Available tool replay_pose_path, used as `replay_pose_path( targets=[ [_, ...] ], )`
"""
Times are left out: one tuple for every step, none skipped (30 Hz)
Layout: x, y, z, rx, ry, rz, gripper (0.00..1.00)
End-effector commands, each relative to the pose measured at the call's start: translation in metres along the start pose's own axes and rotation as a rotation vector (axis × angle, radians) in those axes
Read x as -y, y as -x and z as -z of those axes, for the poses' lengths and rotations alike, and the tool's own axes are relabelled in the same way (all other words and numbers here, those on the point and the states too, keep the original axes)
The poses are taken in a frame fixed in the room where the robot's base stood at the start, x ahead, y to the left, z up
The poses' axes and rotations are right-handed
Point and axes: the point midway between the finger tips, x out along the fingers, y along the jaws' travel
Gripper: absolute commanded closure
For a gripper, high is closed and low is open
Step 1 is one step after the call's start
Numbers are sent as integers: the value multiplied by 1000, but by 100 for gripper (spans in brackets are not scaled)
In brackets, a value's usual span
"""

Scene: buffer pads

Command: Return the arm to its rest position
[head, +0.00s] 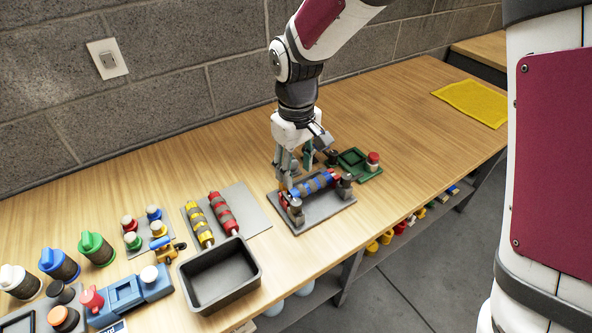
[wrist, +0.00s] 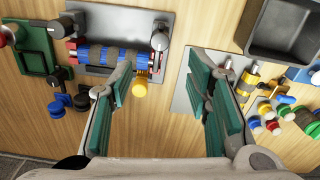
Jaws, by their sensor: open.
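My gripper (head: 296,167) hangs over the wooden table with its fingers pointing down. It is open, with nothing between the green-padded fingers in the wrist view (wrist: 168,75). In the head view it is at the far-left side of a grey fixture plate (head: 306,220). A blue banded roller (head: 314,184) lies between the posts on that plate; it also shows in the wrist view (wrist: 102,55), beside the left finger and outside the jaws. The fingers partly hide the back of the fixture in the head view. My arm reaches down from the top of the head view.
A second grey plate (head: 254,210) holds a red roller (head: 223,212) and a yellow roller (head: 198,224). A black bin (head: 252,278), coloured bottles (head: 96,248) and a green tray (head: 347,160) stand around. A yellow cloth (head: 472,103) lies far right. The table between tray and cloth is clear.

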Motion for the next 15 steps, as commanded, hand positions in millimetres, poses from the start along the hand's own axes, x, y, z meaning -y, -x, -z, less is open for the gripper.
replay_pose_path(
  targets=[
    [0, 0, 0, 0, 0, 0, 55],
    [0, 0, 0, 0, 0, 0, 55],
    [0, 0, 0, 0, 0, 0, 55],
    [0, 0, 0, 0, 0, 0, 55],
    [0, 0, 0, 0, 0, 0, 55],
    [0, 0, 0, 0, 0, 0, 55],
    [0, 0, 0, 0, 0, 0, 55],
    [0, 0, 0, 0, 0, 0, 55],
    [0, 0, 0, -1, 0, 0, 55],
    [0, 1, -1, -2, -2, -1, 55],
    [-1, 3, -2, -3, -5, -3, 55],
    [-3, 7, -5, -7, -13, -6, 55],
    [-5, 12, -8, -11, -21, -10, 55],
    [-7, 18, -12, -15, -31, -14, 55],
    [-11, 27, -18, -24, -49, -22, 55]
  ],
)
